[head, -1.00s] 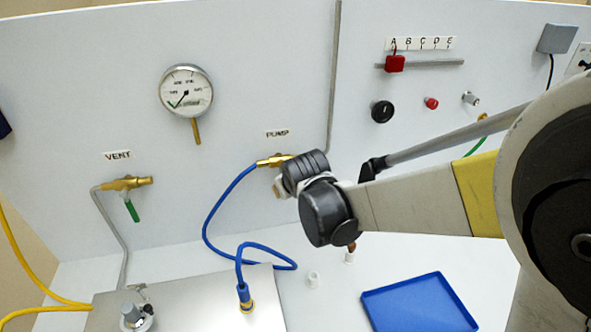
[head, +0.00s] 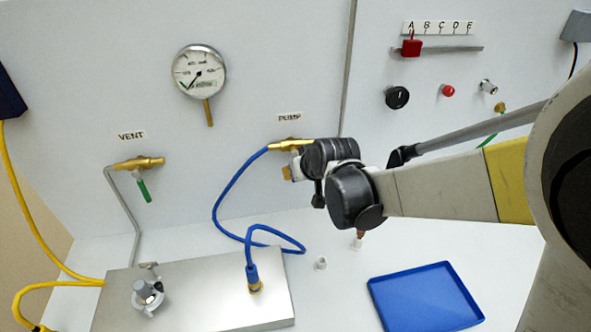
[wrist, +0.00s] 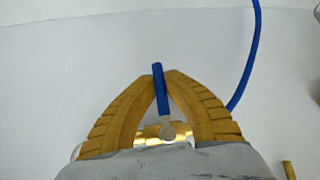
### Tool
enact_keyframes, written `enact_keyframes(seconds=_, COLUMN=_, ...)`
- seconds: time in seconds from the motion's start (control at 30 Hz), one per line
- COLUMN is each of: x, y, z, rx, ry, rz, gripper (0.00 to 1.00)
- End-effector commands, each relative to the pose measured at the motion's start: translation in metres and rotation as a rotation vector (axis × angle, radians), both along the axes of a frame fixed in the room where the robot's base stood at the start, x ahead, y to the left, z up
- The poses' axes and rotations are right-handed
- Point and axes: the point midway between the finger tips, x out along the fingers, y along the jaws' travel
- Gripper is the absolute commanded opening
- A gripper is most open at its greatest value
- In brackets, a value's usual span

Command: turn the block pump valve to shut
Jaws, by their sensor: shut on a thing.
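The pump valve is a brass fitting (head: 288,145) on the back panel under the PUMP label (head: 290,117). In the wrist view its brass body (wrist: 152,134) lies crosswise behind the fingers. Its blue lever (wrist: 160,88) stands roughly across the body, tilted slightly. My gripper (wrist: 160,76) is shut on this lever, with a yellow finger on each side near the lever's free end. In the head view my gripper (head: 289,172) is at the valve, and my dark wrist hides the lever and part of the valve.
A blue hose (head: 222,198) loops from the valve to a metal block (head: 190,293). The vent valve (head: 140,163), with a green lever, and a gauge (head: 198,72) are to the left. A blue tray (head: 425,300) lies on the right; small white pegs stand on the bench.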

Motion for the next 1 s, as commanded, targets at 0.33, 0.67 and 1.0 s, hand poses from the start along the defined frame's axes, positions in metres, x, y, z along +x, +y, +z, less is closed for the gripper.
enact_keyframes(seconds=0.33, x=0.000, y=0.001, z=0.000, rx=-0.001, ry=0.000, rz=0.001, gripper=0.35)
enact_keyframes(seconds=0.67, x=-0.020, y=-0.010, z=0.022, rx=0.000, ry=0.000, rz=0.000, gripper=0.35)
enact_keyframes(seconds=1.0, x=-0.061, y=-0.032, z=0.068, rx=-0.001, ry=0.000, rz=0.001, gripper=0.35)
